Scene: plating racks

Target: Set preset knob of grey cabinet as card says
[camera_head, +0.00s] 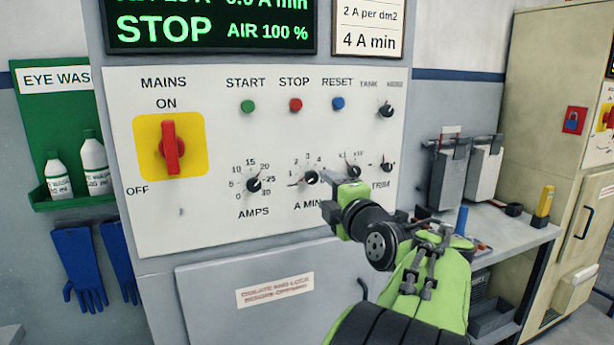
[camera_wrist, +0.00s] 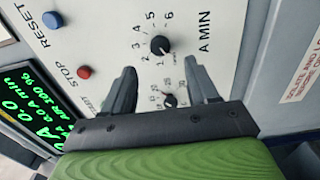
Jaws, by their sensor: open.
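The grey cabinet's white panel (camera_head: 225,225) faces me. Its A MIN knob (camera_head: 311,177) is black, with a numbered scale; its pointer seems toward the low end, exact mark unclear. It also shows in the wrist view (camera_wrist: 160,45), just beyond my fingertips. The card (camera_head: 368,28) at the top reads "2 A per dm2" and "4 A min"; its upper part is cut off. My gripper (camera_head: 336,195) is in front of the panel, below and right of that knob. In the wrist view my gripper (camera_wrist: 160,70) is open, with nothing held; the AMPS knob (camera_wrist: 170,100) shows between its fingers.
The AMPS knob (camera_head: 254,185) is left of A MIN; a range knob (camera_head: 353,171) and TRIM knob (camera_head: 387,167) are right. The red mains switch (camera_head: 172,147) stands vertical. The green-lettered display (camera_head: 210,25) reads STOP. A bench (camera_head: 515,240) and beige cabinet (camera_head: 550,110) stand right.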

